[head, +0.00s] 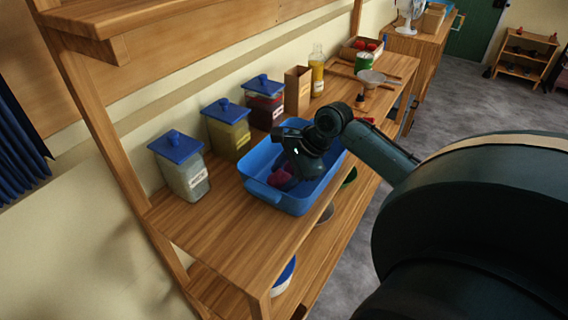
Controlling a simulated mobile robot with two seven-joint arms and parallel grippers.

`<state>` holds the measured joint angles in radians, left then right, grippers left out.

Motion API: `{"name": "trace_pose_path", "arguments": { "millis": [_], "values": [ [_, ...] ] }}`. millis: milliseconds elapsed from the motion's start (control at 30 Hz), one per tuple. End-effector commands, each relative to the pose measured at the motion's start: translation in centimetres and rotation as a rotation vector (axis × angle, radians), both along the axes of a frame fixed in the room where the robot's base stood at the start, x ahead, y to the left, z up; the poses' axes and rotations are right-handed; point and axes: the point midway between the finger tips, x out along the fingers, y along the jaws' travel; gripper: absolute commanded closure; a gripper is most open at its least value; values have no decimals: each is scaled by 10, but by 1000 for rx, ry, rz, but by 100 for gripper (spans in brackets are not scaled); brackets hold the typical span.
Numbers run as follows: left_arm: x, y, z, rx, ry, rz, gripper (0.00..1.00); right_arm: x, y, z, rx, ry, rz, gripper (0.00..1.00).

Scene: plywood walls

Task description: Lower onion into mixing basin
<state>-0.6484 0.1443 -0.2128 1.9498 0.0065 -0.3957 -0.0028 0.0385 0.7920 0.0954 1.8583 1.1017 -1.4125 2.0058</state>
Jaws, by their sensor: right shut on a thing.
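A blue rectangular basin (264,193) stands on the wooden shelf top, near its front edge. My right gripper (284,168) reaches down into the basin from the right. It is shut on a purple-red onion (279,181), which is inside the basin's walls, low down. The gripper hides part of the onion. I cannot tell whether the onion touches the basin floor. My left gripper does not show.
Three blue-lidded jars (184,167) stand along the wall behind the basin. A brown carton (298,89), a yellow bottle (317,74) and a green can (362,62) stand farther back. A wooden upright (105,110) rises at left. Shelf top is bare at front left.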

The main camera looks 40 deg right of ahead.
Motion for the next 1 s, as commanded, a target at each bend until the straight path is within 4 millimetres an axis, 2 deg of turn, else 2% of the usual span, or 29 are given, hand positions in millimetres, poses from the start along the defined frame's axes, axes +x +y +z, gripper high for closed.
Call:
{"name": "trace_pose_path", "arguments": {
  "millis": [1000],
  "values": [
    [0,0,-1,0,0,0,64,0,0,-8,1,0,0,87]
  ]
}}
